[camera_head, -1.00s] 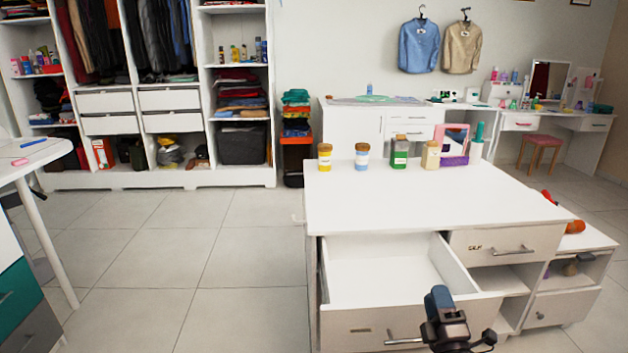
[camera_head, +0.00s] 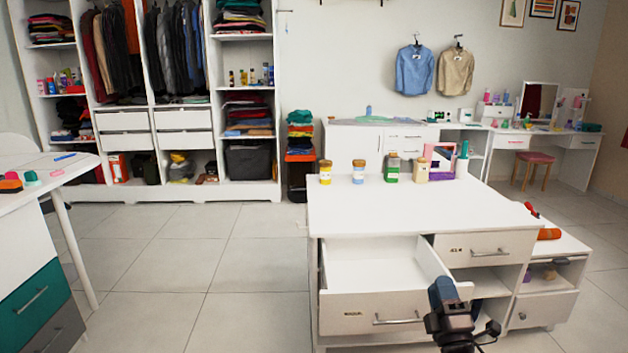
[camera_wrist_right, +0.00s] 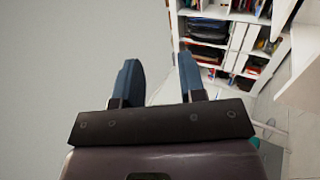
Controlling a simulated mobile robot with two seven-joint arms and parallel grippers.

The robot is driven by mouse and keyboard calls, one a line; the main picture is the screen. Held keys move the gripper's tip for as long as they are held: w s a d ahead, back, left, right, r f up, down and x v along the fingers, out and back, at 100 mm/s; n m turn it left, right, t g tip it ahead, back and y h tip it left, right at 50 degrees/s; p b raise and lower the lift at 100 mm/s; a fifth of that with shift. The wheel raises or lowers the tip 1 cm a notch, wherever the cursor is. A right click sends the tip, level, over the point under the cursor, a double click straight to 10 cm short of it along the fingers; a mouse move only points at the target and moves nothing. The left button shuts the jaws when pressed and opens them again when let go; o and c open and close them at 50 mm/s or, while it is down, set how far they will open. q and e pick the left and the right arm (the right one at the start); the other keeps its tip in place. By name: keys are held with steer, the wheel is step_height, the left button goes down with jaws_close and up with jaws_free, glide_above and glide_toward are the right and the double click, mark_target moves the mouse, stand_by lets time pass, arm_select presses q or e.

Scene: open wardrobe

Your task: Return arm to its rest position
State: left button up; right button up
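My right gripper (camera_head: 442,292) shows at the bottom of the head view, in front of the white dresser (camera_head: 420,208). In the right wrist view, its two blue fingers (camera_wrist_right: 160,82) stand apart with nothing between them. In the head view the gripper overlaps the right front of the open drawer (camera_head: 375,262); I cannot tell whether it touches. The drawer is pulled out and looks empty, and its handle (camera_head: 398,320) is to the left of the gripper. My left gripper is not in view.
Several jars, including a green one (camera_head: 391,168), stand along the dresser's back edge. A white desk (camera_head: 15,215) with small items is at the left. An open wardrobe (camera_head: 205,105) stands against the back wall. The tiled floor (camera_head: 200,250) between them is clear.

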steer(key=s+d+f+m+g+h+b, duration=0.25)
steer(key=s+f+m+g+b, duration=0.5)
steer(key=s+f, duration=1.5)
arm_select(q)
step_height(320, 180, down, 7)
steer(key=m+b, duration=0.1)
steer(key=b, duration=0.2)
arm_select(e)
steer(key=s+a+f+m+g+y, duration=0.1)
steer(key=s+f+m+g, duration=0.25)
steer(key=s, duration=0.55)
steer(key=s+a+f+m+g+y, duration=0.1)
steer(key=s+a+f+m+g, duration=0.15)
steer(key=s+f+m, duration=0.4)
arm_select(q)
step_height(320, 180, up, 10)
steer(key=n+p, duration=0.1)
steer(key=p, duration=1.3)
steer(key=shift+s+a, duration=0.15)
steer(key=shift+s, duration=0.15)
arm_select(e)
step_height(320, 180, up, 13)
steer(key=s+d, duration=0.1)
steer(key=shift+d+h, duration=0.3)
steer(key=shift+h, duration=0.05)
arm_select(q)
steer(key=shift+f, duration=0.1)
arm_select(e)
steer(key=shift+t, duration=0.25)
